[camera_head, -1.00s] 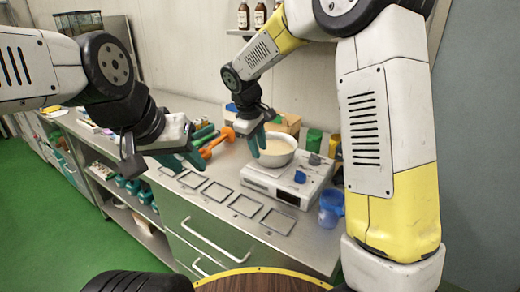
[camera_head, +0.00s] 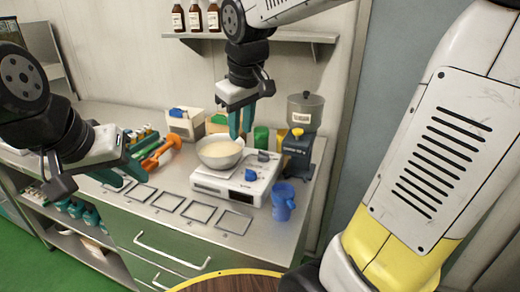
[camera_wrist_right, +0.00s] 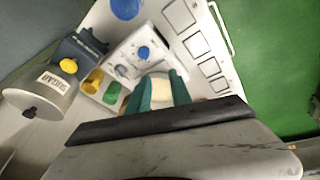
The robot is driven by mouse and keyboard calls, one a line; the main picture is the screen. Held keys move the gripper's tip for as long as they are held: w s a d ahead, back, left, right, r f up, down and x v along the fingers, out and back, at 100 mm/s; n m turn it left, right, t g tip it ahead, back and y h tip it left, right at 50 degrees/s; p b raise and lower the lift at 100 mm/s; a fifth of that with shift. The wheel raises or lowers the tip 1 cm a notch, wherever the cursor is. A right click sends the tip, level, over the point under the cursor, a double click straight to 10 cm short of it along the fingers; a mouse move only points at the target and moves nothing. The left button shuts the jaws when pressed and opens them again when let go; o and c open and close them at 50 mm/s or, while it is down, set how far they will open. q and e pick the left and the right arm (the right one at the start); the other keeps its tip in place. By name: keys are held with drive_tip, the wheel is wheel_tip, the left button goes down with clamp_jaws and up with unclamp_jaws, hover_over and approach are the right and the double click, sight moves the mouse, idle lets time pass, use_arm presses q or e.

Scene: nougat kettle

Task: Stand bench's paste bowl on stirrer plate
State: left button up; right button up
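The paste bowl (camera_head: 221,153), pale grey with cream paste inside, stands upright on the left part of the white stirrer plate (camera_head: 258,189). In the right wrist view, the open fingers (camera_wrist_right: 160,88) show cream paste (camera_wrist_right: 161,92) beyond the gap; much of the bowl is hidden. My left gripper (camera_head: 126,172) is over the bench's left side, open and empty.
A blue cup (camera_head: 283,203) stands right of the plate, near a dark grinder (camera_head: 299,150) with a grey pot. A green container (camera_head: 261,138) and boxes stand behind. An orange tool (camera_head: 160,152) lies to the left. Square frames (camera_head: 170,202) line the front. Bottles (camera_head: 195,18) stand on a shelf.

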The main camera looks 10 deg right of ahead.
drive_tip(key=s+d+f+m+t+y, duration=0.1)
drive_tip(key=s+d+m, duration=0.1)
drive_tip(key=s, duration=0.4)
drive_tip(key=s+d+m+t, duration=0.1)
drive_tip(key=s+d+m, duration=0.2)
drive_tip(key=s, duration=0.3)
drive_tip(key=shift+f+m+y, duration=0.4)
